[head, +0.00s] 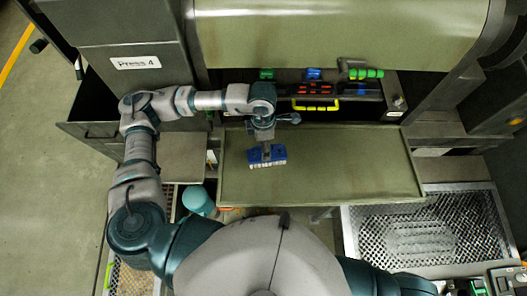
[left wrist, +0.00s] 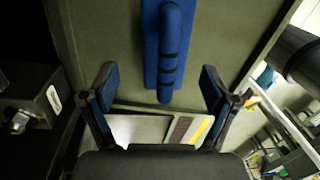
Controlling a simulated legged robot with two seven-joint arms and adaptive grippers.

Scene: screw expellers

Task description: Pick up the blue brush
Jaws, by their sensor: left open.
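The blue brush (head: 280,155) with pale bristles lies on the green tray-like table (head: 350,170), left of its middle. In the left wrist view its blue back and rounded handle with dark bands (left wrist: 170,50) run up to the top edge. My left gripper (head: 266,148) points down at the brush and hides part of it. In the left wrist view my left gripper (left wrist: 158,72) is open, with the near end of the handle between its fingers in the picture. I cannot tell whether they touch it. My right gripper is out of view.
Behind the table is a machine panel with red buttons (head: 314,90), a yellow handle (head: 316,105) and green and blue items (head: 360,73). A metal mesh tray (head: 425,235) is at the lower right. The table's right half is bare.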

